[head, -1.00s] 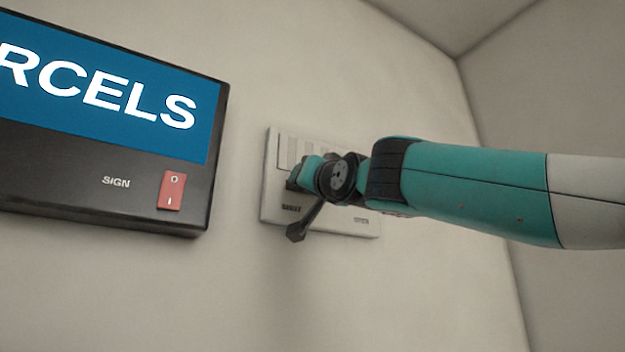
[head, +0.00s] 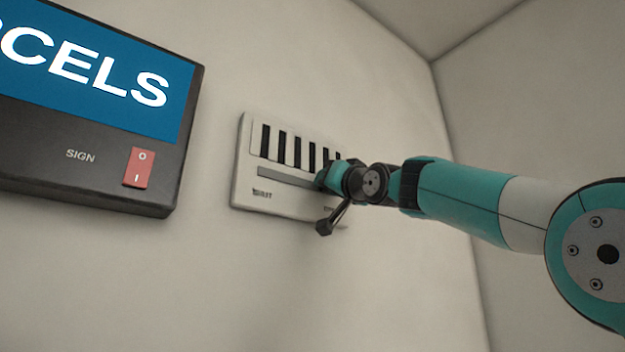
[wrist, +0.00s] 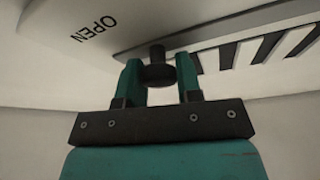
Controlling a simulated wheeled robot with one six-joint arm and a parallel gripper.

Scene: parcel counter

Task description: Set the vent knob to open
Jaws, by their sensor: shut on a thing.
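The white vent panel (head: 243,178) is on the wall, with dark open slits (head: 297,151) above a long grey slot (head: 283,178). SHUT (head: 262,193) is printed under the slot's left end, and a partly covered label is at the right. My gripper (head: 322,179) is at the right part of the slot and hides the knob in the head view. In the wrist view, the dark round knob (wrist: 157,72) sits between the two teal fingers of my gripper (wrist: 160,75), which is shut on it. The word OPEN (wrist: 93,28) shows on the panel near the knob.
A sign box (head: 90,100) with a blue screen and a red rocker switch (head: 139,167) hangs left of the panel. A wall corner is to the right of the panel. The wall below is bare.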

